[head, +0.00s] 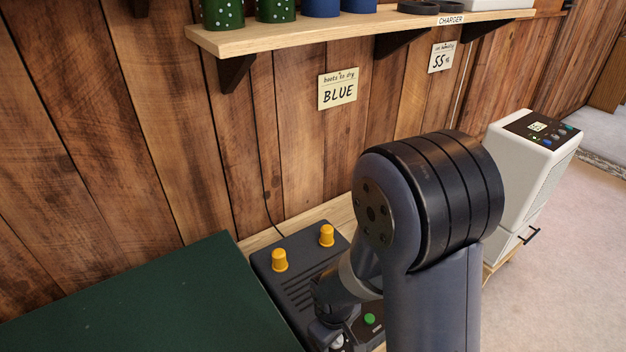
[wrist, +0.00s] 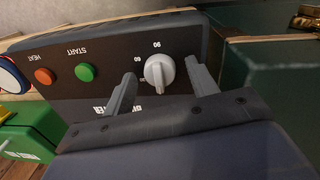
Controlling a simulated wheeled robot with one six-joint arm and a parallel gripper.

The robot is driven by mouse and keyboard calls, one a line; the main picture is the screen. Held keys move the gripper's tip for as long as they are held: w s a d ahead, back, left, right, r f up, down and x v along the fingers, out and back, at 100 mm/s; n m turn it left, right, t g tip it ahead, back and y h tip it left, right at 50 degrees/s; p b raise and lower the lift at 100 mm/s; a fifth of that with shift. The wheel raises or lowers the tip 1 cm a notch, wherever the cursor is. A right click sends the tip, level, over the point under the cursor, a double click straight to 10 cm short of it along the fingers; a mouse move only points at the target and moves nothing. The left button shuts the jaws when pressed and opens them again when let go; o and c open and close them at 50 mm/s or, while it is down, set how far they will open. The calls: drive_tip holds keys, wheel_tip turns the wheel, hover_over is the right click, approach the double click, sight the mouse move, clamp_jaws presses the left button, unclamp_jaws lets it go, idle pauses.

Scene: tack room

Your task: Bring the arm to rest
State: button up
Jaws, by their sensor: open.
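My gripper (wrist: 160,68) is open in the wrist view. Its two grey fingers stand on either side of a white knob (wrist: 159,73) on a dark control panel (wrist: 115,60); I cannot tell whether they touch it. A green START button (wrist: 84,72) and an orange-red HEAT button (wrist: 44,76) are left of the knob. In the head view my bent arm (head: 425,210) reaches down over the dark boot dryer (head: 290,268) with two yellow pegs, and hides part of it. The green button (head: 370,319) also shows there. The fingers are not clear in the head view.
A dark green surface (head: 140,300) lies left of the dryer. A wooden shelf (head: 300,32) with boots runs above along the plank wall. A white appliance (head: 530,160) stands right of my arm. Signs read BLUE (head: 338,90) and 55 (head: 442,57). Floor at right is clear.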

drive_tip(key=shift+r, duration=0.1)
drive_tip(key=shift+r, duration=0.2)
wheel_tip(320, 180, up, 10)
drive_tip(key=p, duration=0.4)
wheel_tip(320, 180, down, 11)
drive_tip(key=b, duration=0.4)
drive_tip(key=shift+f, duration=0.2)
drive_tip(key=shift+r, duration=0.35)
drive_tip(key=m+b, duration=0.2)
drive_tip(key=m, duration=0.4)
drive_tip(key=m+b, duration=0.1)
drive_tip(key=m, duration=0.4)
drive_tip(key=shift+w+g, duration=0.1)
drive_tip(key=shift+g, duration=0.3)
wheel_tip(320, 180, up, 11)
drive_tip(key=a+p, duration=0.1)
drive_tip(key=p, duration=0.3)
drive_tip(key=shift+m, duration=0.4)
drive_tip(key=shift+w, duration=0.15)
